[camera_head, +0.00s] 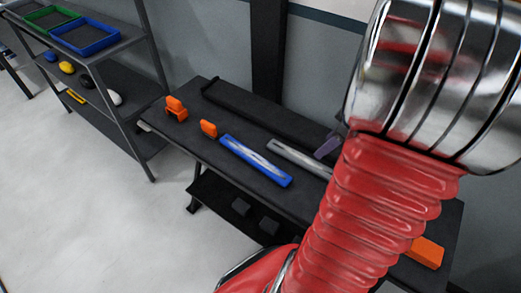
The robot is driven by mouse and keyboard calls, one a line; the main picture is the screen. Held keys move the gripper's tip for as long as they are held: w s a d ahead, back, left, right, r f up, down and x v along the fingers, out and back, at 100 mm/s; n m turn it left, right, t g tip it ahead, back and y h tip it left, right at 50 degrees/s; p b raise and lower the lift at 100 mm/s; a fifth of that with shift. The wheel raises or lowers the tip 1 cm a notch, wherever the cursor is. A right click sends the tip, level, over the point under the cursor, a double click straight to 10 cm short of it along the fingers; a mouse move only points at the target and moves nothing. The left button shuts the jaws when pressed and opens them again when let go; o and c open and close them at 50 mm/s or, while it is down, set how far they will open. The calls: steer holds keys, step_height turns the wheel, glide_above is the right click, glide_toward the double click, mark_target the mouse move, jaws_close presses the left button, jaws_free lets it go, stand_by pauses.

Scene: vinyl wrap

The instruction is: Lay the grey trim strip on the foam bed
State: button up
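The grey trim strip (300,159) lies on the dark workbench, slanting down to the right. Its right end is hidden behind my red arm. A long black raised bed (255,111) runs along the back of the bench; it looks like the foam bed, but I cannot tell for sure. Its right end is hard to see near my arm. The grey strip lies in front of it, apart from it. My gripper is out of view; only my red and chrome arm shows, across the right side.
A blue strip (256,160) lies left of the grey one. Orange pieces (176,109) sit at the bench's left, another orange block (425,252) at its right. A small purple-grey object (327,147) is beside my arm. A shelf rack (131,100) with trays stands left.

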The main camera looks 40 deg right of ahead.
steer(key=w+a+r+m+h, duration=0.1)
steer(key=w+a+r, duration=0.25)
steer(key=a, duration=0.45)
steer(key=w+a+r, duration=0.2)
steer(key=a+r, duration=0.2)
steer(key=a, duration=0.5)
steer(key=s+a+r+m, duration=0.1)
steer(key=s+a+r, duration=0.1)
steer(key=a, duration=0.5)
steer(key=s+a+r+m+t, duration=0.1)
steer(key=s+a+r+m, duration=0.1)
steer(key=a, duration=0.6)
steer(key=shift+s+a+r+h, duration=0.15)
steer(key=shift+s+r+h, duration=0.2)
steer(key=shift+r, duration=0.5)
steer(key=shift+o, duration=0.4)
